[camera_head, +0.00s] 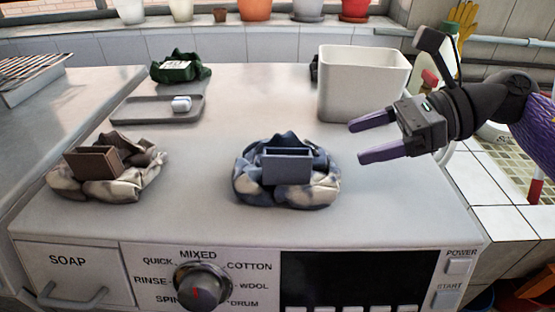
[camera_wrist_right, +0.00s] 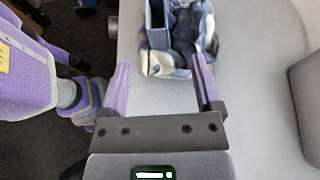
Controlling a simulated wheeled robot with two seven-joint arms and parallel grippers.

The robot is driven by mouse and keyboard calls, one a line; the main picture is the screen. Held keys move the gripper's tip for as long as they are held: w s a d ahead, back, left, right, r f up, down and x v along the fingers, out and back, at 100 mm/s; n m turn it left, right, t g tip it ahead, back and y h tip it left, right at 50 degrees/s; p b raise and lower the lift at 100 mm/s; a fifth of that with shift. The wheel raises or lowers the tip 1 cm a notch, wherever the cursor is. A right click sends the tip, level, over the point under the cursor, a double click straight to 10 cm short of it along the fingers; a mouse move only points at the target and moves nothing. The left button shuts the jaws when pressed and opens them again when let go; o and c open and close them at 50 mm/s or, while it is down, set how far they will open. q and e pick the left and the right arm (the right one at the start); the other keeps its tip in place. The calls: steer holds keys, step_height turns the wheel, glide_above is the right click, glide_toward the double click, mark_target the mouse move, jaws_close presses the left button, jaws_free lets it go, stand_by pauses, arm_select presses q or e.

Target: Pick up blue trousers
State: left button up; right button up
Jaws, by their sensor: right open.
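The blue trousers (camera_head: 313,190) lie in a crumpled bundle with pale patches on top of the white machine, near its front middle. A blue open box-like piece (camera_head: 287,167) stands up in the bundle. My right gripper (camera_head: 357,142) is open and empty, to the right of the trousers and apart from them, fingers pointing left in the head view. In the right wrist view the trousers (camera_wrist_right: 185,42) show beyond the fingertips of the open gripper (camera_wrist_right: 160,62). My left gripper is not in view.
A brown bundle (camera_head: 132,183) lies left on the machine top (camera_head: 220,130). Behind are a grey tray (camera_head: 140,111) with a white piece (camera_head: 181,104) and a green bundle (camera_head: 180,72). A tall white bin (camera_head: 360,90) stands close behind my right gripper. The top between the bundles is clear.

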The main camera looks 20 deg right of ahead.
mark_target(304, 152)
steer(key=x, duration=0.5)
steer(key=r+x, duration=0.1)
steer(key=x, duration=0.2)
steer(key=shift+a+f, duration=0.2)
steer(key=shift+a, duration=0.35)
jaws_close()
stand_by(0.6)
